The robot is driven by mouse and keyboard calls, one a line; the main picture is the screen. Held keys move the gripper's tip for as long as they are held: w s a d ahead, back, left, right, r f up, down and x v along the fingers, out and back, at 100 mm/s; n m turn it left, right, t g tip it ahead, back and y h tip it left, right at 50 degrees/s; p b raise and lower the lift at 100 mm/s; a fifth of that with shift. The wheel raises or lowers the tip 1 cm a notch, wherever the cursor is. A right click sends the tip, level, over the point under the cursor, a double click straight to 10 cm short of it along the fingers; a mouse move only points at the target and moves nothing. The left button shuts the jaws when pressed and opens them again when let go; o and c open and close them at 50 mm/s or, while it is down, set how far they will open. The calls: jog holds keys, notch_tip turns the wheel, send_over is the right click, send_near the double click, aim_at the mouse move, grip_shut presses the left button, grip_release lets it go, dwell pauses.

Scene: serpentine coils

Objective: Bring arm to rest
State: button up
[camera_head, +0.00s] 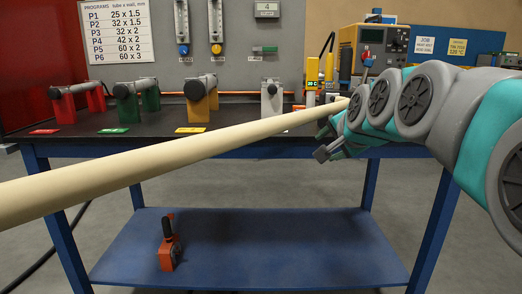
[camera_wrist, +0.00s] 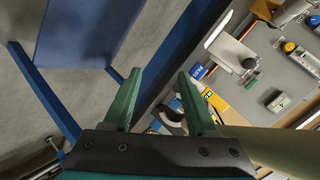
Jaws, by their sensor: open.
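My arm reaches in from the right in the head view, with its grey and teal links bent over the workbench's right side. My gripper (camera_head: 324,143) is at its end, in front of the bench edge. In the wrist view, the two green fingers of my gripper (camera_wrist: 160,74) stand wide apart with nothing between them. A long cream tube (camera_head: 150,158) crosses the head view from the left edge toward my wrist. It also shows beside the gripper in the wrist view (camera_wrist: 275,145); whether they touch, I cannot tell.
The dark workbench (camera_head: 120,143) carries red, green, orange and grey clamps (camera_head: 271,97) and a yellow instrument (camera_head: 372,55). Its blue lower shelf (camera_head: 300,245) holds an orange tool (camera_head: 169,250). A panel with gauges (camera_head: 215,25) stands behind. Open floor lies in front.

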jog(key=s+f+n+g, duration=0.3)
jog(key=s+f+g, duration=0.1)
jog(key=s+f, duration=0.6)
jog(key=s+f+n+g+h, duration=0.1)
jog(key=s+f+n+g, duration=0.3)
jog(key=s+f, duration=0.6)
jog(key=s+f+n+g, duration=0.4)
jog(key=s+f, duration=0.6)
jog(key=s, duration=0.9)
jog(key=shift+a+f+g, duration=0.15)
jog(key=shift+g, duration=0.55)
